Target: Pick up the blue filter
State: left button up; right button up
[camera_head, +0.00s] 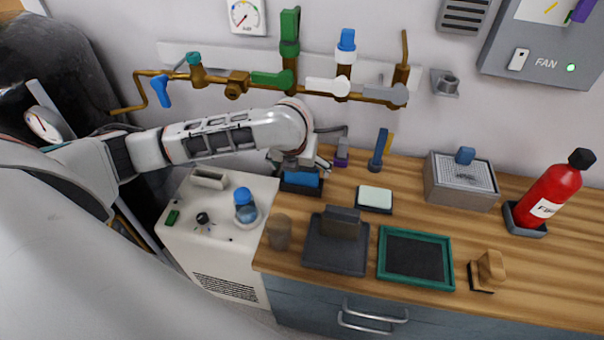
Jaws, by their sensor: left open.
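Two blue things could be the blue filter, and I cannot tell which. One is a blue block (301,180) in a dark holder near the left end of the wooden counter, partly hidden by my gripper. The other is an upright, slightly tilted blue plate (378,149) on a dark base farther right, with an amber piece behind it. My left gripper (293,167) is open and points down just above and behind the blue block. Whether its fingers touch the block is hard to see. My right gripper is not in view.
A pale pad (374,198), a dark block on a plate (336,255), a green-framed tray (414,282) and a grey cup (279,232) lie nearby. A red extinguisher (549,193) and metal box (450,184) stand right. Pipes with valves (290,75) run along the wall behind.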

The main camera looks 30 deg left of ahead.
aim_at(301, 169)
pick_arm(q)
jog(key=x, duration=0.4)
jog(key=shift+w, duration=0.1)
jog(key=shift+r, duration=0.1)
jog(key=c, duration=1.1)
jog(key=shift+r, duration=0.1)
